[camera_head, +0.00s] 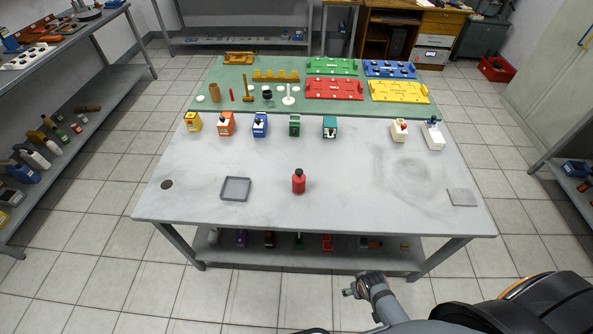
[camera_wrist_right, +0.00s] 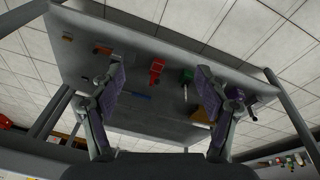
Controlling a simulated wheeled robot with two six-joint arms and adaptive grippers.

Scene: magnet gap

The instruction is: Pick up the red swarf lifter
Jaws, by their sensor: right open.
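The red swarf lifter (camera_head: 299,183), a red body with a dark top, stands upright on the grey tabletop near the middle of its front half. My right gripper (camera_head: 349,292) is off the table, in front of its front edge and to the right of the lifter, touching nothing. In the right wrist view its two fingers (camera_wrist_right: 160,95) are spread wide with nothing between them. That view looks at a shelf under the table, and the lifter on the tabletop cannot be made out there. My left gripper is not in view.
A grey square tray (camera_head: 235,198) lies left of the lifter, a flat grey plate (camera_head: 462,197) at the right. A row of coloured blocks, one of them blue (camera_head: 260,125), stands behind. A red object (camera_wrist_right: 156,71) lies on the lower shelf. The tabletop around the lifter is clear.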

